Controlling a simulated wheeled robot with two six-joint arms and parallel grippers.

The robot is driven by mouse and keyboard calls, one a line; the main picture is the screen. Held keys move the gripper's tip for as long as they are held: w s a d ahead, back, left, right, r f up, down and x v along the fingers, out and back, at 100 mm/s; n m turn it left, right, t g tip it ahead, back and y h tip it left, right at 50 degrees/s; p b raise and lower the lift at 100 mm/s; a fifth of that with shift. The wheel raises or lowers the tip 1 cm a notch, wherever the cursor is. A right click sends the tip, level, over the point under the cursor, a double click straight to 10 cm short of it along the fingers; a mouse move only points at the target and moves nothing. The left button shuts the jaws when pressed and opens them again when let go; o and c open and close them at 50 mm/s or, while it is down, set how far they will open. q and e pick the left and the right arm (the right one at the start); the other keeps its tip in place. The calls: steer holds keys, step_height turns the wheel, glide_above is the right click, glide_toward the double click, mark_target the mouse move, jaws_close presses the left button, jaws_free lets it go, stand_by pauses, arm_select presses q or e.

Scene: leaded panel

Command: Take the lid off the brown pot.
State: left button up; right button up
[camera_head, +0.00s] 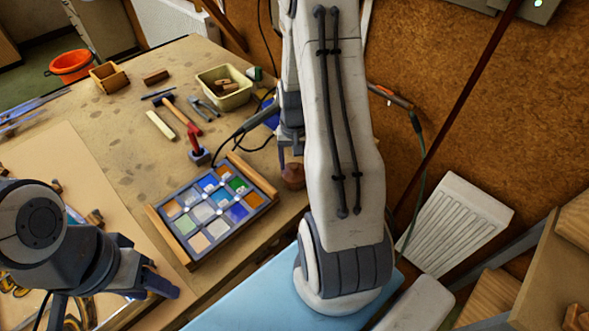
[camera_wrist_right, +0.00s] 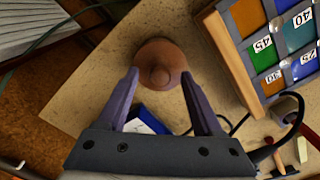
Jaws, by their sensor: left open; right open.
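The brown pot (camera_wrist_right: 161,52) stands near the corner of the worktable, its round lid with a small knob (camera_wrist_right: 160,76) seen from above in the right wrist view. In the head view the pot (camera_head: 293,177) is partly hidden by my right arm. My right gripper (camera_wrist_right: 159,74) is open, its two fingers pointing at the pot with the lid knob between them in the picture. I cannot tell whether they touch it. In the head view this gripper (camera_head: 290,148) is above the pot, mostly hidden. My left gripper (camera_head: 112,298) is open and empty at the lower left, far from the pot.
A framed panel of coloured glass squares (camera_head: 217,211) lies beside the pot. The table edge is close to the pot.

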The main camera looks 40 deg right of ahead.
jaws_close()
